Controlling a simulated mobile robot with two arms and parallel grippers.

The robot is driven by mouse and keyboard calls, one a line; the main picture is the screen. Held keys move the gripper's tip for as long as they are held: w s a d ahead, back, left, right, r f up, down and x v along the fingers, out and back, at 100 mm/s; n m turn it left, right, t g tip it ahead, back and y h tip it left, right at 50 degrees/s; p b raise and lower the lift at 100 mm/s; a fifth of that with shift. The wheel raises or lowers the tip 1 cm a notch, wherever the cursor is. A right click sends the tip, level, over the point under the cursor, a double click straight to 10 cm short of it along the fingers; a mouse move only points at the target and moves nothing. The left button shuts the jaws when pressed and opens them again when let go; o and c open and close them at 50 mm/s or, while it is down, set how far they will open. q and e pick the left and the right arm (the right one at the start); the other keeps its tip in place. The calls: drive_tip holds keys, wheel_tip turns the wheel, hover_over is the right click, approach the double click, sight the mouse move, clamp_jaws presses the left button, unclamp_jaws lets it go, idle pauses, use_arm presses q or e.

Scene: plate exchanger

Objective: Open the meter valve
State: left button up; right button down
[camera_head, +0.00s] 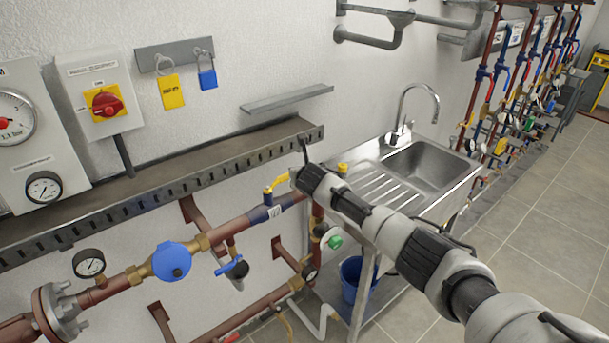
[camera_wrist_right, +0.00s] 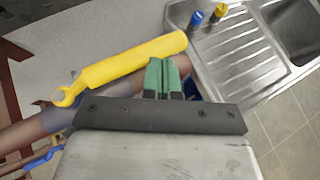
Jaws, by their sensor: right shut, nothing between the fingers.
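The yellow lever (camera_head: 274,185) of a valve sits on the copper pipe to the right of the blue round meter (camera_head: 172,261). In the wrist view the yellow lever (camera_wrist_right: 125,63) slants up to the right, roughly along the pipe (camera_wrist_right: 40,127) behind it. My right gripper is at the lever's right end in the head view (camera_head: 295,176), where its fingers are hidden. In the wrist view its green fingers (camera_wrist_right: 163,66) are shut and empty, with their tips close to the lever's handle. Contact cannot be told. My left gripper is not in view.
A slotted metal shelf (camera_head: 160,178) runs along the wall above the pipe. A blue-handled valve (camera_head: 230,267) and a green knob (camera_head: 335,241) are below. A sink (camera_head: 425,166) stands to the right. The tiled floor (camera_head: 540,215) at right is clear.

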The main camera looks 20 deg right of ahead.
drive_tip(key=b+v, duration=0.2)
drive_tip(key=v, duration=0.9)
drive_tip(key=s+f+m+g+y+b, duration=0.15)
drive_tip(key=s+f+m, duration=0.35)
drive_tip(key=f, duration=1.1)
drive_tip(key=s+f+m+g+b, duration=0.25)
drive_tip(key=f+m, duration=0.45)
drive_tip(key=f, duration=1)
drive_tip(key=s+f+m+g+b, duration=0.2)
drive_tip(key=s+f+m, duration=0.5)
drive_tip(key=s+f, duration=1.05)
drive_tip(key=s+a+f+m+g+b, duration=0.1)
drive_tip(key=s+f+m, duration=0.3)
drive_tip(key=s, duration=0.7)
drive_tip(key=s+a+f+m+g+b, duration=0.1)
drive_tip(key=s+f+m, duration=0.3)
drive_tip(key=s+f, duration=0.4)
drive_tip(key=s+a+f+m+g+y+b, duration=0.1)
drive_tip(key=s+f+m, duration=0.3)
drive_tip(key=s, duration=1.1)
drive_tip(key=shift+s+a+f+g, duration=0.2)
drive_tip(key=shift+f+g, duration=0.6)
drive_tip(key=shift+f, duration=0.1)
